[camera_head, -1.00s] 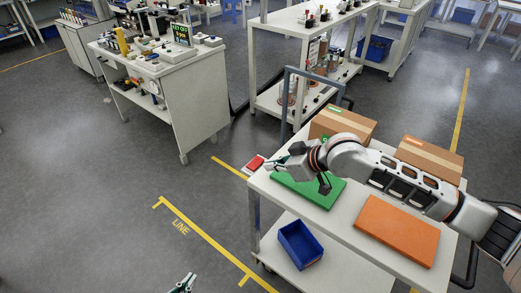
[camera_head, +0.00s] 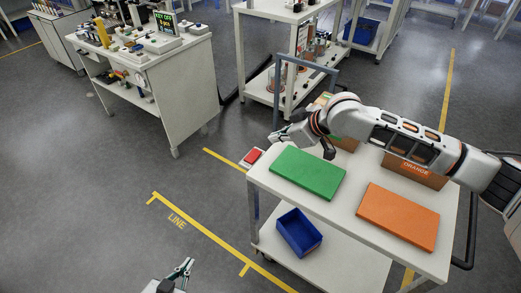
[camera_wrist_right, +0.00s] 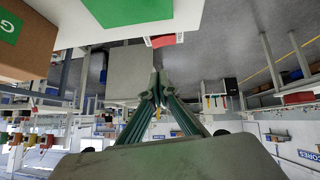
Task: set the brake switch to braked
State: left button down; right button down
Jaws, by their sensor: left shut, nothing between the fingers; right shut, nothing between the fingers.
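A red rocker-like piece in a pale frame, likely the brake switch (camera_head: 252,157), sits at the left corner of the white cart (camera_head: 262,181). The red piece also shows at the top of the right wrist view (camera_wrist_right: 163,41). Which way it is set is too small to tell. My right gripper (camera_head: 274,138) is shut and empty, beyond and to the right of the switch, apart from it. Its closed fingertips (camera_wrist_right: 159,88) show in the wrist view. My left gripper (camera_head: 188,263) is shut and empty, low in the picture, well away from the cart.
A green slab (camera_head: 307,174) and an orange slab (camera_head: 398,217) lie on the cart top. Cardboard boxes (camera_head: 414,174) stand behind them, partly hidden by my right arm. A grey handle frame (camera_head: 277,100) rises at the cart's far left. A blue bin (camera_head: 299,235) is on the lower shelf.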

send_over(257, 152)
jog(key=s+d, duration=0.1)
jog(key=s, duration=0.1)
notch_tip(257, 152, down, 6)
jog(key=shift+s+f+b, duration=0.15)
jog(key=shift+f+b, duration=0.1)
jog(key=shift+b, duration=0.1)
jog(key=f, duration=0.3)
jog(key=shift+w+f, duration=0.1)
jog(key=shift+w, duration=0.1)
jog(key=shift+d+f, duration=0.1)
jog(key=shift+f, duration=0.4)
jog(key=shift+w, duration=0.1)
jog(key=shift+w+d+f+g+b, duration=0.15)
jog(key=shift+f+g+b, duration=0.15)
jog(key=shift+f+b, duration=0.15)
jog(key=shift+r, duration=0.1)
